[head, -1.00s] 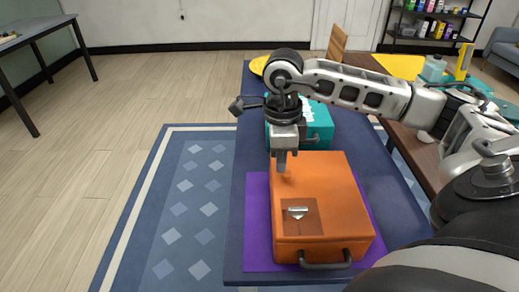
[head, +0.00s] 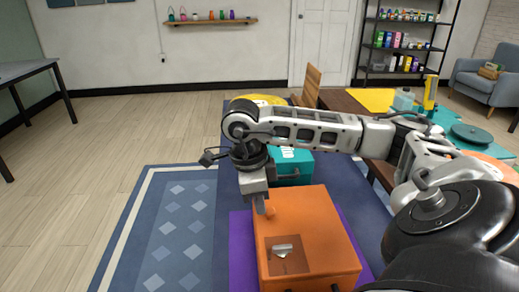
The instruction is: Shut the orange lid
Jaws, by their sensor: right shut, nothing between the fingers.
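The orange box (head: 318,223) stands on a purple mat with its orange lid lying flat on top, looking closed. A darker square patch on the lid shows a small metal tool (head: 283,249) at the near left. A small orange knob (head: 270,211) stands near the lid's far left corner. My right gripper (head: 260,207) points down beside this knob, at the lid's far left edge. It is shut and empty. I cannot tell whether its fingertips touch the lid. My left gripper is not in view.
A teal case (head: 296,166) stands just behind the orange box, partly hidden by my right arm. The purple mat (head: 240,255) lies under the box. A wooden table with a yellow mat (head: 372,100) is behind to the right.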

